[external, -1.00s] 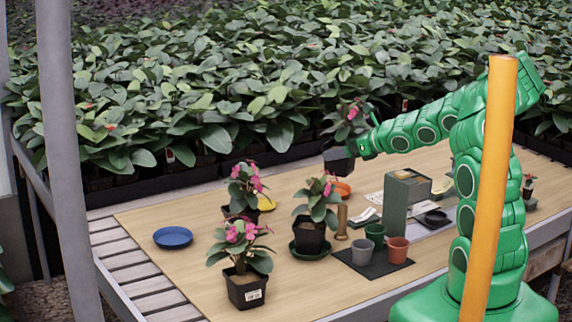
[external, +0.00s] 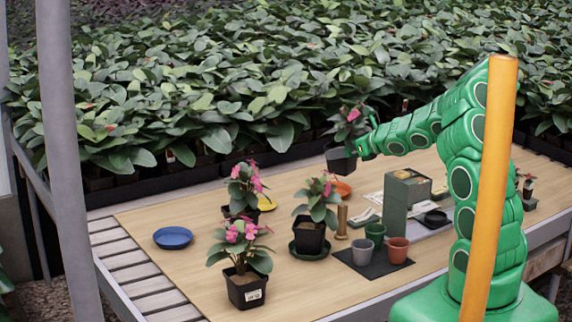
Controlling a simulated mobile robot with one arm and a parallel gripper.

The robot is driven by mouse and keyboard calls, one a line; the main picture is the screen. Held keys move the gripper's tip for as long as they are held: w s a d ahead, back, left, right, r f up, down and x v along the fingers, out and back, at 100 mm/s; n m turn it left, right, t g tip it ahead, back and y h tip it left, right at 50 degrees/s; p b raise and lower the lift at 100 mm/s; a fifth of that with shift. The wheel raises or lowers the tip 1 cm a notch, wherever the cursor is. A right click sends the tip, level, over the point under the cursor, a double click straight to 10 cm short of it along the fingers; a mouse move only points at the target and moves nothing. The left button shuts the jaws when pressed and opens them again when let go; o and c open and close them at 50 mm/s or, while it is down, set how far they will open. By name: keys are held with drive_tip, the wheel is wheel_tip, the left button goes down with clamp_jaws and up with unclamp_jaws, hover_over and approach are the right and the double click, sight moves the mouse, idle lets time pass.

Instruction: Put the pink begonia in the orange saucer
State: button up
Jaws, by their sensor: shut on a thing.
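My gripper (external: 360,149) is shut on a potted pink begonia (external: 350,124) in a dark pot, held in the air above the back of the table. The orange saucer (external: 343,188) lies on the table below the held pot, partly hidden behind another begonia. Other pink begonias in black pots stand on the table: one at the front (external: 245,290), one on a dark green saucer (external: 310,237) and one behind (external: 241,190), beside a yellow saucer (external: 267,204). The held pot does not touch the orange saucer.
A blue saucer (external: 172,237) lies on the left of the table. A tall green box (external: 396,208) stands right of the orange saucer. A wooden cylinder (external: 342,222) stands in front of it.

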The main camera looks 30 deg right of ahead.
drive_tip(key=w+f, duration=0.2)
drive_tip(key=w+d+f, duration=0.1)
drive_tip(key=w+f, duration=0.1)
drive_tip(key=shift+w+f, duration=0.2)
drive_tip(key=shift+w, duration=0.05)
drive_tip(key=shift+w+d+f, duration=0.1)
drive_tip(key=shift+w+f, duration=0.2)
drive_tip(key=shift+f, duration=0.6)
drive_tip(key=shift+w+d+f, duration=0.1)
drive_tip(key=shift+w+f, duration=0.25)
drive_tip(key=shift+f, duration=0.5)
drive_tip(key=shift+w+f, duration=0.3)
drive_tip(key=shift+f, duration=0.6)
drive_tip(key=o, duration=0.9)
drive_tip(key=shift+f, duration=0.1)
